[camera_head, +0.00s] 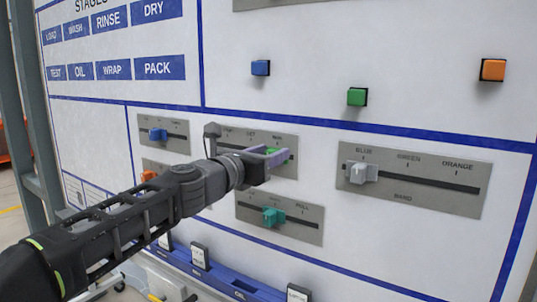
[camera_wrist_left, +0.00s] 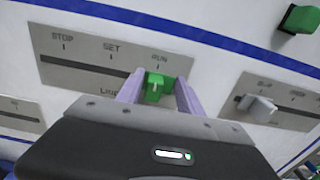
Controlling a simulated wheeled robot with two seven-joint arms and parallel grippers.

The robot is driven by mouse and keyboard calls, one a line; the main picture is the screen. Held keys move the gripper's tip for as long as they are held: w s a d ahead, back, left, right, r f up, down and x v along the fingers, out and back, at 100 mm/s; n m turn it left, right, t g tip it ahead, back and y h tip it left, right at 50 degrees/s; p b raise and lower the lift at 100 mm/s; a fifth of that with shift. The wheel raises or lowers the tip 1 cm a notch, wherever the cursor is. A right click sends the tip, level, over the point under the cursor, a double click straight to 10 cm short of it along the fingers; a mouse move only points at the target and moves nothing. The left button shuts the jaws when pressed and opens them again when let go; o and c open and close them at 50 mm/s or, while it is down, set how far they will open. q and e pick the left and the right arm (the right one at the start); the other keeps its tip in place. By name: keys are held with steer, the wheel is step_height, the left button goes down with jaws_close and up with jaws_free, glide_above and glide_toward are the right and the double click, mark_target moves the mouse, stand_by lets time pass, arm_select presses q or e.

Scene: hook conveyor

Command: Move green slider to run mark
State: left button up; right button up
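The green slider (camera_wrist_left: 157,86) sits on the LINE panel (camera_wrist_left: 95,60), at the right end of its slot, just below the RUN mark (camera_wrist_left: 159,61). STOP and SET marks lie to its left. In the head view the slider (camera_head: 272,152) is partly hidden by my left gripper (camera_head: 270,158). My right gripper is not in view.
A panel with a grey slider (camera_head: 361,172) at BLUE lies to the right. A teal slider (camera_head: 273,217) is below my gripper, and blue (camera_head: 158,134) and orange (camera_head: 149,175) sliders are left. Blue (camera_head: 261,68), green (camera_head: 357,96) and orange (camera_head: 492,70) buttons stick out above.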

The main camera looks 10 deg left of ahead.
arm_select(q)
steer(key=v, duration=0.8)
steer(key=shift+b, duration=0.35)
